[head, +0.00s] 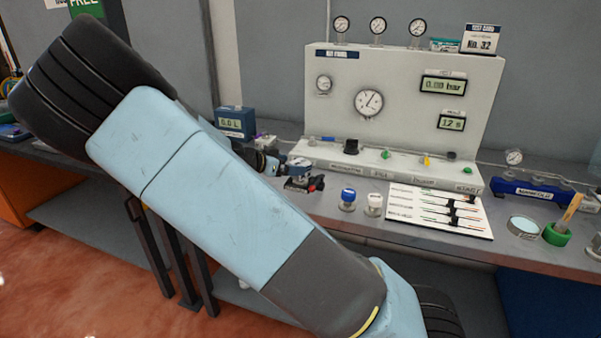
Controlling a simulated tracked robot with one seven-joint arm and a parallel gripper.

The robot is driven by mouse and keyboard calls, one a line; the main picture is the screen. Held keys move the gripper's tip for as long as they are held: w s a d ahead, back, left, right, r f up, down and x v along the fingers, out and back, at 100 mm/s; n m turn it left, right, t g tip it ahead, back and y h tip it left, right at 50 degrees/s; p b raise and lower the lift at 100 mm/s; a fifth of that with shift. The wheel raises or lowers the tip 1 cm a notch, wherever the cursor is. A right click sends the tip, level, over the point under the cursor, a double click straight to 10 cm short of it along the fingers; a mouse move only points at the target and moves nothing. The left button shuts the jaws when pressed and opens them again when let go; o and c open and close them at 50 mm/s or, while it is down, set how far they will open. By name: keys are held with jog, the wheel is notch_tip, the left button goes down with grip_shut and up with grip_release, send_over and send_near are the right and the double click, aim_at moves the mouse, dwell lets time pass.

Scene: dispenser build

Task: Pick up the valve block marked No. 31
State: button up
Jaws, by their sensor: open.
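No mark reading No. 31 is legible in the head view. A small block with a round pale top, a dark base and a red knob (303,178) sits on the bench left of the test panel. It may be the valve block, but I cannot read any number on it. My gripper (274,165) shows only in part past my large blue arm, just left of this block. It is open, and I cannot tell whether its fingers touch the block.
The white test panel (345,110) with gauges and displays fills the back of the bench. A blue-capped bottle (347,199), a white-capped bottle (374,204) and a tray of syringe-like items (410,219) stand in front. A blue meter (235,122) stands at left.

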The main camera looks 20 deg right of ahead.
aim_at(295, 164)
jog(key=x, duration=0.5)
jog(key=shift+s, duration=0.1)
jog(key=shift+c, duration=0.3)
jog(key=shift+r, duration=0.1)
jog(key=c, duration=1.4)
jog(key=shift+c, duration=1)
jog(key=shift+r, duration=0.1)
